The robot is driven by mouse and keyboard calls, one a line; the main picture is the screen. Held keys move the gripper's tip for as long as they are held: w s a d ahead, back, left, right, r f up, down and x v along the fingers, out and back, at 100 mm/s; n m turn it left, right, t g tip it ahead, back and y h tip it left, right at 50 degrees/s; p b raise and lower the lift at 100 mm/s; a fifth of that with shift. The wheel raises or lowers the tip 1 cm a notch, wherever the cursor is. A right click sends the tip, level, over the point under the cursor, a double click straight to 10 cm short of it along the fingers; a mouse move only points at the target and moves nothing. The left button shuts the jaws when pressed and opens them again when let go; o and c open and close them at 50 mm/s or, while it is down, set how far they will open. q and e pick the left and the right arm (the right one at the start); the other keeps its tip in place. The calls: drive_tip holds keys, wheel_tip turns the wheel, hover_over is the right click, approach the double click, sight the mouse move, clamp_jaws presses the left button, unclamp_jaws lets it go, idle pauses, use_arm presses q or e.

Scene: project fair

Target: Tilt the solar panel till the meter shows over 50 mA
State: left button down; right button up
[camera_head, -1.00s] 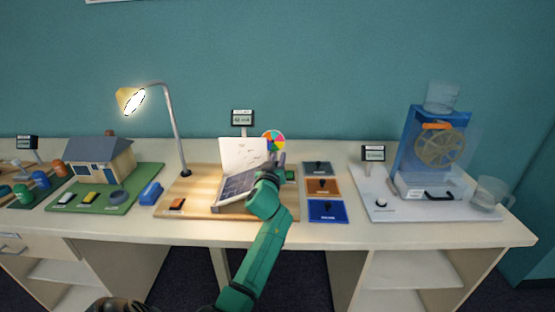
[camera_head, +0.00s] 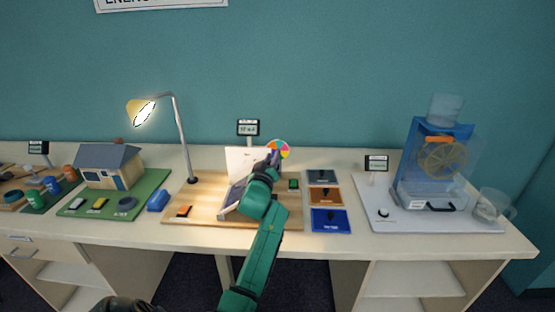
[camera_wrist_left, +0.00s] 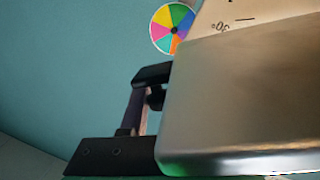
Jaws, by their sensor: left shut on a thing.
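The solar panel (camera_head: 233,196) stands tilted on a wooden board (camera_head: 205,213), its right part hidden by my left gripper. A pale angle-scale board (camera_head: 240,158) stands behind it and also shows in the left wrist view (camera_wrist_left: 225,18). The meter (camera_head: 248,128) behind has a lit display with a two-digit reading too small to read surely. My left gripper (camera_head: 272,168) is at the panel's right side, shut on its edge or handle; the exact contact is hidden. A large grey metal surface and a black bracket (camera_wrist_left: 145,105) fill the wrist view.
A lit lamp (camera_head: 142,112) leans in from the left. A coloured wheel (camera_head: 278,149) is close behind my gripper. Coloured plates (camera_head: 326,197) lie to the right, beside the water-wheel stand (camera_head: 430,215). A model house (camera_head: 107,167) is at left.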

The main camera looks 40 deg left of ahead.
use_arm(q)
drive_tip(key=shift+f, duration=0.15)
drive_tip(key=c, duration=0.7)
unclamp_jaws()
drive_tip(key=shift+s, duration=0.1)
drive_tip(key=b+v, duration=0.2)
drive_tip(key=v, duration=1.2)
drive_tip(key=shift+s+d, duration=0.15)
drive_tip(key=shift+s, duration=0.05)
